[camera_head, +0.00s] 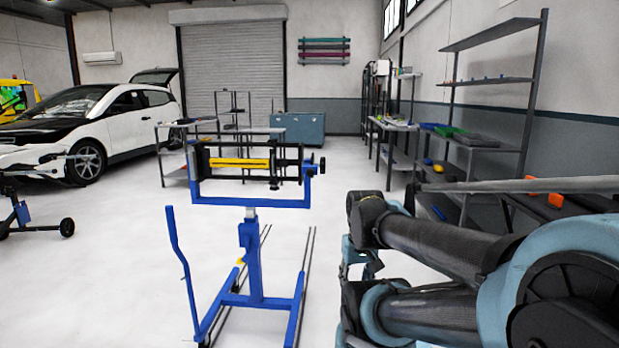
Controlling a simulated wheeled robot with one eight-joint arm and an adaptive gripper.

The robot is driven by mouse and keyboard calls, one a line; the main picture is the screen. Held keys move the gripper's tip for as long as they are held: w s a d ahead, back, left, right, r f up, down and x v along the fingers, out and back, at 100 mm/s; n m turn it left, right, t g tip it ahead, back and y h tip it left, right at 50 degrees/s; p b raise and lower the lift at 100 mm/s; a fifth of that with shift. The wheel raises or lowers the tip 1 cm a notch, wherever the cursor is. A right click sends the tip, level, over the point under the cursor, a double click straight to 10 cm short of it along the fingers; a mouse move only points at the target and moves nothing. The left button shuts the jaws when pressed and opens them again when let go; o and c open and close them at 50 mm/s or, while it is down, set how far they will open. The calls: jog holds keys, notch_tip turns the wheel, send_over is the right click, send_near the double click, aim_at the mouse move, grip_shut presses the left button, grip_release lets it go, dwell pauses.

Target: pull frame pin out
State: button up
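A blue stand (253,262) stands upright on the floor ahead, left of my arm. On top, its blue U-shaped bracket (250,202) carries a black rectangular frame (247,147) with a yellow bar (240,163) across its middle. Dark knobs (322,164) sit at the frame's right end. I cannot tell which of these small parts is the frame pin. My arm is folded at the lower right, apart from the stand. My gripper cannot be made out in this view.
White floor lies open around the stand. A white car (110,115) is at the left, behind a wheeled stand (25,205). A workbench (200,125) and teal chest (300,128) stand behind. Shelving (490,80) with bins lines the right wall.

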jog(key=shift+o, duration=1.3)
jog(key=shift+s+r, duration=0.2)
jog(key=shift+s, duration=0.05)
jog(key=w+a+r+m+t+y, duration=0.2)
jog(key=w+a+r+y, duration=0.3)
jog(key=w, duration=0.4)
jog(key=m+t+y, duration=0.5)
jog(key=m+t, duration=0.4)
jog(key=t, duration=0.2)
send_near(313, 174)
jog(key=x, duration=1.2)
jog(key=shift+s, duration=0.1)
